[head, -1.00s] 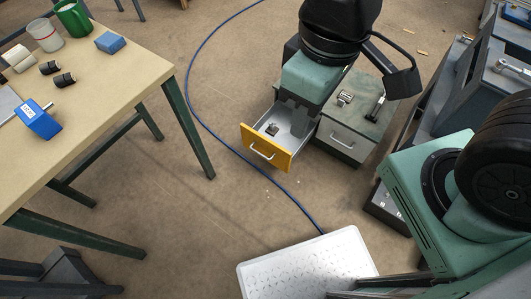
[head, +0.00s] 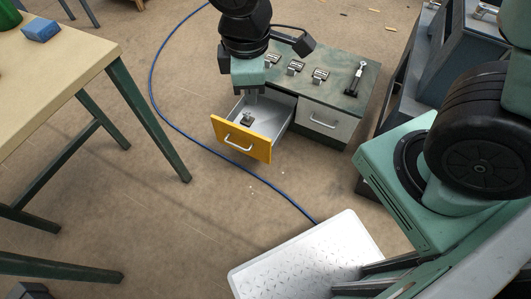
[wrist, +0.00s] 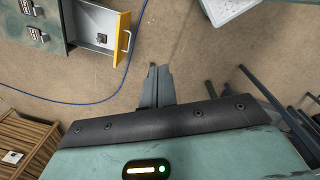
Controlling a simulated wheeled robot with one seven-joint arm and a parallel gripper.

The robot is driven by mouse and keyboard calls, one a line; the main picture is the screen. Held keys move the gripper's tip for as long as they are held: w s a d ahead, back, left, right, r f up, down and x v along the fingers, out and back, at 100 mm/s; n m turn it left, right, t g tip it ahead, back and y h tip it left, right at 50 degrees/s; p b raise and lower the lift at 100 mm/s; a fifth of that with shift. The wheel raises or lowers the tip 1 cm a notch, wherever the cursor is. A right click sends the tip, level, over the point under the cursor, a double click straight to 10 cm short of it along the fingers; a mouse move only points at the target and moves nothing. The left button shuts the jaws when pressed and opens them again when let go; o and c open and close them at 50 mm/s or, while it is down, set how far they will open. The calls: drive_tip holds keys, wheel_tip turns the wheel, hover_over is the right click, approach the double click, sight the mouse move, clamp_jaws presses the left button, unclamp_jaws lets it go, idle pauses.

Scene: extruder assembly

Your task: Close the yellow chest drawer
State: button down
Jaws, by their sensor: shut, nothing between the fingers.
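The yellow-fronted drawer (head: 240,140) stands pulled out of the low chest (head: 345,92), with a silver handle on its front and a small dark part (head: 247,119) inside. The same yellow drawer shows at the upper left of the wrist view (wrist: 122,38). My gripper (head: 253,97) points down and overlaps the drawer's back left part in the head view; its height above it is hard to tell. In the wrist view my gripper (wrist: 158,70) is shut and empty, with its fingertips over bare floor, apart from the drawer front.
A closed grey drawer (head: 323,118) sits beside the yellow one. Several metal parts lie on the chest top. A blue cable (head: 190,134) runs across the floor past the drawer. A table (head: 60,65) stands at left and a white perforated platform (head: 300,260) in front.

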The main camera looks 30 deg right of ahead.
drive_tip(key=w+d+f+n+h+b, duration=0.1)
drive_tip(key=w+d+f+n+b, duration=0.5)
drive_tip(key=f, duration=1.1)
drive_tip(key=w+f+n+b, duration=0.25)
drive_tip(key=f+b, duration=0.85)
drive_tip(key=f, duration=0.6)
drive_tip(key=w+d+f+n+h+b, duration=0.15)
drive_tip(key=w+f+n+b, duration=0.5)
drive_tip(key=f, duration=1.05)
drive_tip(key=shift+w+d+r+m+t+y+b, duration=0.15)
drive_tip(key=shift+w+d+r+m+b, duration=0.1)
drive_tip(key=shift+d+m+b, duration=0.3)
drive_tip(key=shift+w+d+r+m+t+y+b, duration=0.1)
drive_tip(key=shift+w+d+r+m+b, duration=0.15)
drive_tip(key=shift+d+m, duration=0.4)
drive_tip(key=shift+w+d+r+m+t+y+b, duration=0.1)
drive_tip(key=shift+w+d+r+m+t+b, duration=0.2)
drive_tip(key=shift+d, duration=0.5)
drive_tip(key=shift+s, duration=0.1)
